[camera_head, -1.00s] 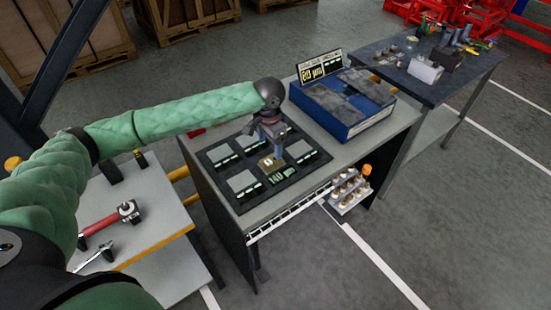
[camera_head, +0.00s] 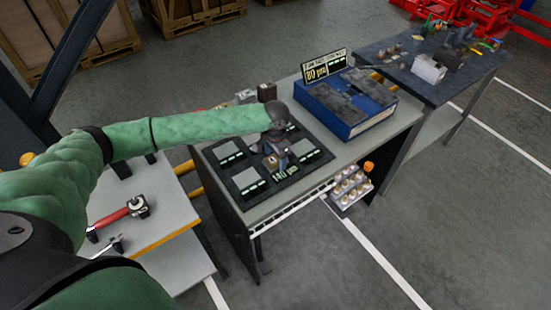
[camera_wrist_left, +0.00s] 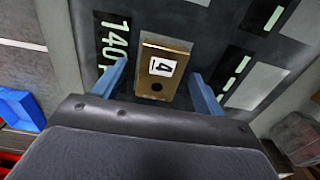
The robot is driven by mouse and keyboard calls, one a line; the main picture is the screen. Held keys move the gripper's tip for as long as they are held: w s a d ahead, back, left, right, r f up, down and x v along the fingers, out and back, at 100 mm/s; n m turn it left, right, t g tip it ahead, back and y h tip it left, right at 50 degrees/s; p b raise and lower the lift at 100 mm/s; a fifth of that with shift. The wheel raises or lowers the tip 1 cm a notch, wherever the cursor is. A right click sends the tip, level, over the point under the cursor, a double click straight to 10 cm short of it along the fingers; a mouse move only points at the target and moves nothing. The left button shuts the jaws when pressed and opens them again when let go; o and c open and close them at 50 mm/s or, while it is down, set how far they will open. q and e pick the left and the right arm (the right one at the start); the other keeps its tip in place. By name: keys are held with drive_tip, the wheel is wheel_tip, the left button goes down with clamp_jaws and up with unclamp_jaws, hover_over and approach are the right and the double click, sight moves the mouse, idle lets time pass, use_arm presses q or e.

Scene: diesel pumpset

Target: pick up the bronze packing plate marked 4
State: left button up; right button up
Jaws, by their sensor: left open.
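The bronze packing plate (camera_wrist_left: 165,68) shows in the left wrist view with a white label marked 4 and a dark round hole below it. It lies on a dark mat (camera_head: 258,192) beside a green "140" marking. In the head view the plate (camera_head: 270,163) is small and partly hidden by my left gripper (camera_head: 277,160). In the left wrist view my left gripper (camera_wrist_left: 160,72) is open, with one blue finger on each side of the plate and gaps between. Whether the fingertips reach down to its level is unclear. My right gripper is not in view.
Several grey plates, one of them (camera_head: 247,180), lie on the mat around the bronze plate. A blue case (camera_head: 362,124) and a sign (camera_head: 324,66) stand behind it. A side table (camera_head: 165,222) holds a red-handled tool (camera_head: 118,213).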

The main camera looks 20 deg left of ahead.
use_arm(q)
drive_tip(key=shift+c, duration=0.2)
drive_tip(key=c, duration=1.5)
drive_tip(key=shift+r, duration=0.15)
